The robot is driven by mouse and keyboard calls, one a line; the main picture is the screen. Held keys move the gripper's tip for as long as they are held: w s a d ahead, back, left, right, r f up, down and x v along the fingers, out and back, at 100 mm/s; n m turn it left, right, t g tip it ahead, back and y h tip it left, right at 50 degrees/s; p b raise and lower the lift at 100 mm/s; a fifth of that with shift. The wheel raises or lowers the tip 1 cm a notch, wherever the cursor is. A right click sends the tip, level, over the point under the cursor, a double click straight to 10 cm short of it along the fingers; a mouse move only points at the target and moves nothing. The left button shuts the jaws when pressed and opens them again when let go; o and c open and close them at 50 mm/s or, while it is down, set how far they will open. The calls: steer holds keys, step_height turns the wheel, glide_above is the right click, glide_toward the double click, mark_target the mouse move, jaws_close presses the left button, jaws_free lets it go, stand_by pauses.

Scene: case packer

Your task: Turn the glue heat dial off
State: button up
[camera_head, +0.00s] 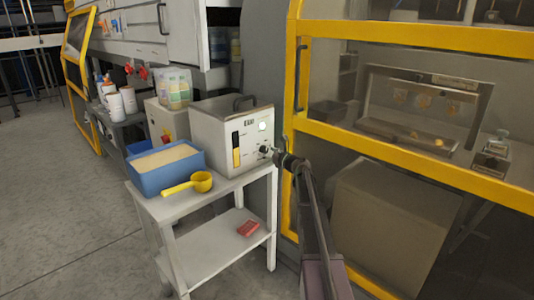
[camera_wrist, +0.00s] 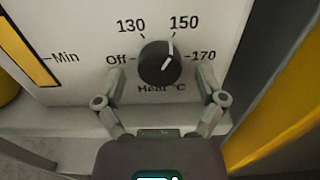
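The glue heat dial (camera_wrist: 155,66) is a round black knob on the white front panel of the glue unit (camera_head: 220,137). Its scale reads Off, 130, 150 and 170, and its white pointer aims up and slightly right, near 150. My gripper (camera_wrist: 161,76) is open in the wrist view, with one finger on each side of the dial's lower part. Gaps show between the fingers and the knob. In the head view my gripper (camera_head: 277,155) is at the panel's lower right and partly hides the dial area.
The glue unit stands on a white table (camera_head: 225,190) with a blue tub (camera_head: 168,180) of pale granules and a yellow scoop (camera_head: 201,182). A yellow-framed machine door (camera_head: 390,160) is close on the right. A red item (camera_head: 248,229) lies on the lower shelf. Open floor is at left.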

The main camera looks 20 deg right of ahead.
steer(key=c, duration=1)
steer(key=shift+w+n, duration=0.1)
steer(key=shift+n, duration=0.5)
steer(key=n, duration=0.4)
steer(key=shift+n, duration=0.3)
steer(key=n, duration=0.6)
steer(key=shift+d+r, duration=0.1)
steer(key=n, duration=0.6)
steer(key=shift+n, duration=0.4)
steer(key=n, duration=0.5)
steer(key=shift+r, duration=0.1)
steer(key=shift+n, duration=0.3)
